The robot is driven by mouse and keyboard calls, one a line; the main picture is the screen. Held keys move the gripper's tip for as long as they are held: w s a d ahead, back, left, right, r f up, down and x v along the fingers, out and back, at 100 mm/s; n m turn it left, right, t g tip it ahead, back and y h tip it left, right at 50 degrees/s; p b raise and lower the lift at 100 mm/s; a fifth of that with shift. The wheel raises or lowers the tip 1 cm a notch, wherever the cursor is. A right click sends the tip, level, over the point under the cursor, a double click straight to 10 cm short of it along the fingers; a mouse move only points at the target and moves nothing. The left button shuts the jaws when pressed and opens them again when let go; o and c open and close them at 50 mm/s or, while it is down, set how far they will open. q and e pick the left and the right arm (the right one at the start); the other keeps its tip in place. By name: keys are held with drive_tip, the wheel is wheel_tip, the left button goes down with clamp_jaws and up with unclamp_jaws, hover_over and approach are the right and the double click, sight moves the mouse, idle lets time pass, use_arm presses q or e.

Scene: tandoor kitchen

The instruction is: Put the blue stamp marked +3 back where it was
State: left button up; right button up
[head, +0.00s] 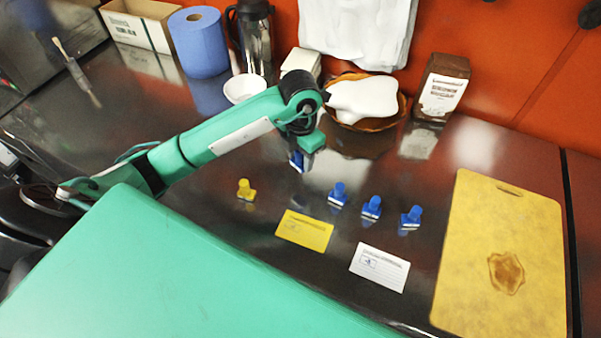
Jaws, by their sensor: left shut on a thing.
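My left gripper (302,151) is shut on a blue stamp (297,162), which hangs under it at the back of the dark counter. The fingers hide part of that stamp, and I cannot read its marking. Three more blue stamps stand in a slanting row to the right: one (338,194), a middle one (372,207) and a right one (410,219). Their markings are too small to read. A yellow stamp (245,189) stands to the left of the row. My right gripper is not in view.
A yellow card (304,231) and a white card (379,268) lie in front of the stamps. A yellow board (500,255) lies at right. Bare counter surrounds the stamps.

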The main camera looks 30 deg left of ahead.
sight(300, 166)
use_arm(q)
wheel_tip(300, 166, down, 3)
drive_tip(key=shift+s+r, duration=0.1)
drive_tip(key=shift+f+p, duration=0.3)
drive_tip(key=shift+f, duration=0.3)
wheel_tip(300, 166, down, 3)
drive_tip(key=shift+f+p, duration=0.2)
drive_tip(key=shift+p, duration=0.25)
drive_tip(key=shift+f, duration=0.3)
drive_tip(key=shift+f, duration=0.1)
drive_tip(key=shift+f, duration=0.15)
drive_tip(key=o, duration=0.8)
